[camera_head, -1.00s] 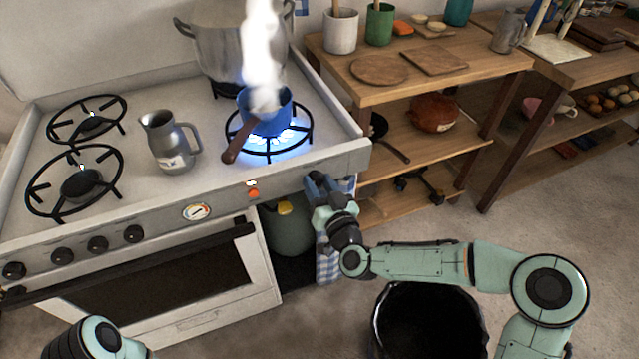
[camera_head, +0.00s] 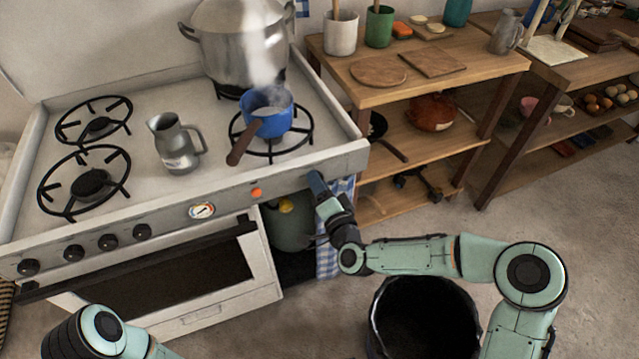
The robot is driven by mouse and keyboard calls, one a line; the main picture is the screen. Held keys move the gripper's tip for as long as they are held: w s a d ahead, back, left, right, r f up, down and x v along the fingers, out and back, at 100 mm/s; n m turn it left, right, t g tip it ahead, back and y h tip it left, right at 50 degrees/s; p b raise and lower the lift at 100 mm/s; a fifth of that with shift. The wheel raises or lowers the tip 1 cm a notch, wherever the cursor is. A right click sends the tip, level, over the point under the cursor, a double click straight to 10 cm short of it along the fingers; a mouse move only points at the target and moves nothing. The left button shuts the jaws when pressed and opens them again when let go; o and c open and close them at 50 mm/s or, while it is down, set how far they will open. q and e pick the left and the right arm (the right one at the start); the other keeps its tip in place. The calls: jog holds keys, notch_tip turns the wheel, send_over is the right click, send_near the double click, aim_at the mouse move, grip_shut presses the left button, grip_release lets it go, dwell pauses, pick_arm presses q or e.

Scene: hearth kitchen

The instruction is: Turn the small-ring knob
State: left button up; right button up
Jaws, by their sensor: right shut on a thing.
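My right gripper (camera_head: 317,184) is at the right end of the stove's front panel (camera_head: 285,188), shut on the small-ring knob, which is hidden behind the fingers. The blue saucepan (camera_head: 268,120) with a brown handle sits on the small front-right ring (camera_head: 297,144). No flame shows under it, and faint steam rises from it. Part of my left arm (camera_head: 100,330) shows at the bottom left; its gripper is out of view.
A large steel pot (camera_head: 240,45) stands behind the saucepan and a grey jug (camera_head: 176,145) to its left. Several black knobs (camera_head: 108,242) line the panel's left. A checked towel (camera_head: 329,258) hangs below my right gripper, near a black bin (camera_head: 425,320).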

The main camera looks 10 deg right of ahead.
pick_arm(q)
jog(key=shift+s+d+r, duration=0.2)
jog(key=shift+s, duration=0.15)
pick_arm(e)
jog(key=shift+m, duration=1)
jog(key=o, duration=1.1)
jog(key=shift+c, duration=0.2)
jog(key=shift+s, duration=0.1)
pick_arm(q)
jog(key=shift+g+h, duration=0.3)
jog(key=shift+g, duration=0.4)
jog(key=s+r+p, duration=0.1)
jog(key=s+d, duration=0.1)
jog(key=s+r+p, duration=0.1)
jog(key=shift+s+d+r+p, duration=0.3)
jog(key=shift+d, duration=0.1)
pick_arm(e)
jog(key=s+d, duration=0.2)
jog(key=s, duration=1.1)
jog(key=shift+d, duration=0.25)
